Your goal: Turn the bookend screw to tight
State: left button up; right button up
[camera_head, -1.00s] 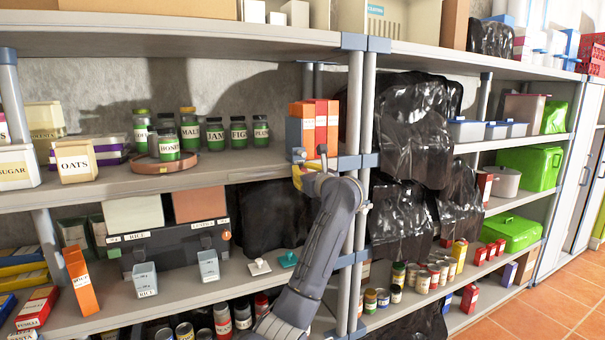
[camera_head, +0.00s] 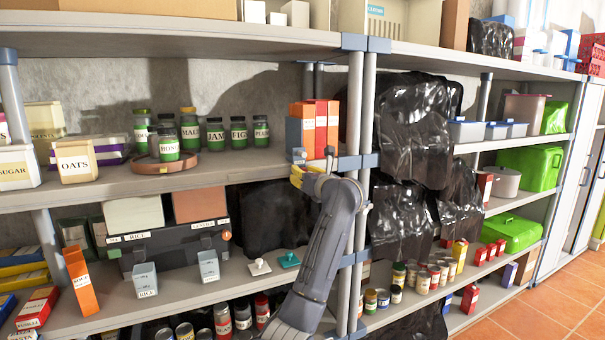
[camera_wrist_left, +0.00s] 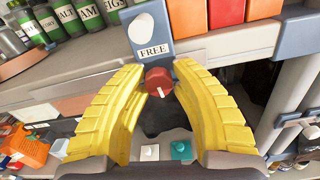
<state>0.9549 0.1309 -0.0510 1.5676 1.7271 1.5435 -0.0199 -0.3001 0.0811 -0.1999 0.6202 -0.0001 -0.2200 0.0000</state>
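The blue-grey bookend (camera_head: 293,132) stands on the middle shelf, left of orange and red boxes. In the left wrist view its lower front (camera_wrist_left: 180,47) carries a white knob (camera_wrist_left: 141,27), a label reading FREE (camera_wrist_left: 153,51) and, below, a red screw knob (camera_wrist_left: 159,82) with a white mark. My left gripper (camera_wrist_left: 160,78) has yellow fingers, spread apart on both sides of the red knob. Contact with the knob cannot be told. In the head view, my left gripper (camera_head: 303,178) is just below the bookend at the shelf edge, partly hidden by its own wrist. My right gripper is not in view.
Labelled green jars (camera_head: 214,132) stand left of the bookend. A grey shelf post (camera_head: 359,120) is close on the right. On the shelf below are white (camera_head: 260,267) and teal (camera_head: 289,259) items. Black plastic (camera_head: 410,140) hangs right of the post.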

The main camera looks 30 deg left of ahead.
pick_arm(q)
jog(key=o, duration=0.5)
jog(key=shift+r, duration=0.15)
jog(key=shift+c, duration=0.2)
jog(key=v, duration=1.2)
